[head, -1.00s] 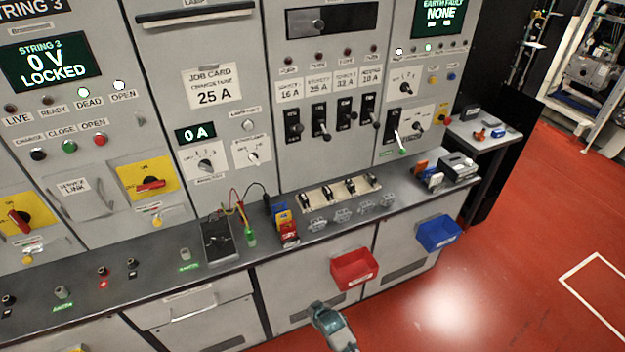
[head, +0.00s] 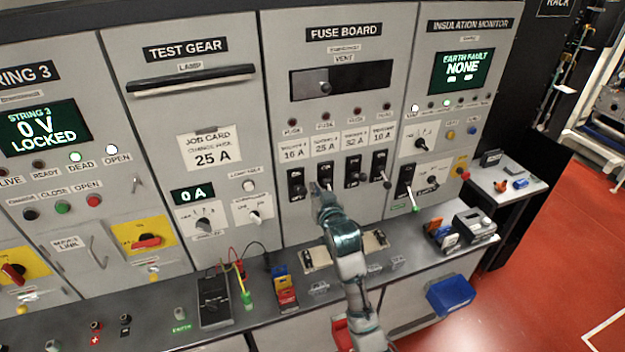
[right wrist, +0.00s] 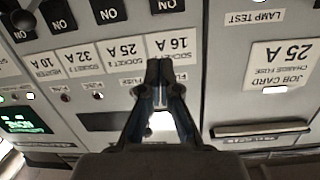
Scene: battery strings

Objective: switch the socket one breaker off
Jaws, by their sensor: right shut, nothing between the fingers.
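The socket one breaker (head: 297,184) is the leftmost black switch on the fuse board, below the 16 A label (head: 293,152). Its lever points out low on its plate; I cannot tell its exact position. In the upside-down right wrist view the top of its plate (right wrist: 167,6) shows the word ON, with the 16 A label (right wrist: 171,44) near it. My right gripper (head: 317,190) is shut and empty, in front of the board just right of this breaker, and covers part of the second breaker (head: 325,184). Its fingertips (right wrist: 159,68) show before the 16 A label. I cannot tell any contact.
Two more breakers, 32 A (head: 355,172) and 10 A (head: 379,167), stand close to the right. A lever with a green tip (head: 414,208) is further right.

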